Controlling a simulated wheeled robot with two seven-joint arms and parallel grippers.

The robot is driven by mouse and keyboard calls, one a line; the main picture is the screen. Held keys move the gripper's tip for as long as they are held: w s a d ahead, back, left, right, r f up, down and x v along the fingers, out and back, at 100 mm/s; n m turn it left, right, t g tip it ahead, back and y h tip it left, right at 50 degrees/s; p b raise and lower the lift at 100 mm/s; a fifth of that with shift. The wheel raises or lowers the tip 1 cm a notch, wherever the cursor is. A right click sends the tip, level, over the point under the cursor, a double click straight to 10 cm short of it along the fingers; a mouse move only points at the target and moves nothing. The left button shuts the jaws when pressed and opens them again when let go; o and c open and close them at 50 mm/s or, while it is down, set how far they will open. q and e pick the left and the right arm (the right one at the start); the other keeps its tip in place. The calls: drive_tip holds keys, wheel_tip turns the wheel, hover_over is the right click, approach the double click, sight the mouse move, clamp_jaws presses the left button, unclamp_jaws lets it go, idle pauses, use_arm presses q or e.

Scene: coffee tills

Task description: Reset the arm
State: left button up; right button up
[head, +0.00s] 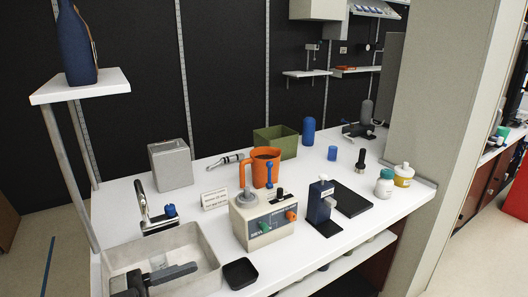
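A dark, angular part that looks like my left gripper (160,279) shows at the lower left edge, over the grey sink basin (212,262). One long dark finger-like piece points right. The rest is cut off by the bottom edge, so I cannot tell whether it is open or shut. A small pale, glassy piece (158,262) shows just behind it; I cannot tell whether they touch. My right gripper is not in view.
The white counter holds a metal tap (143,205), a beige control box (265,222), an orange jug (266,167), a blue-black device (321,201), a green bin (275,142) and a grey box (171,165). A blue bottle (76,45) stands on a raised shelf. A partition (445,90) rises at right.

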use_arm(q)
drive_tip(key=a+f+n+t+y, duration=0.5)
drive_tip(key=f+n+t+y, duration=0.45)
drive_tip(key=n+y, duration=0.2)
drive_tip(key=s+d+f+n+g+y, duration=0.2)
drive_tip(key=s+f+g, duration=0.5)
drive_tip(key=f, duration=0.7)
drive_tip(key=shift+s+d+f+y, duration=0.15)
drive_tip(key=shift+s+d+y, duration=0.2)
drive_tip(key=shift+s, duration=0.65)
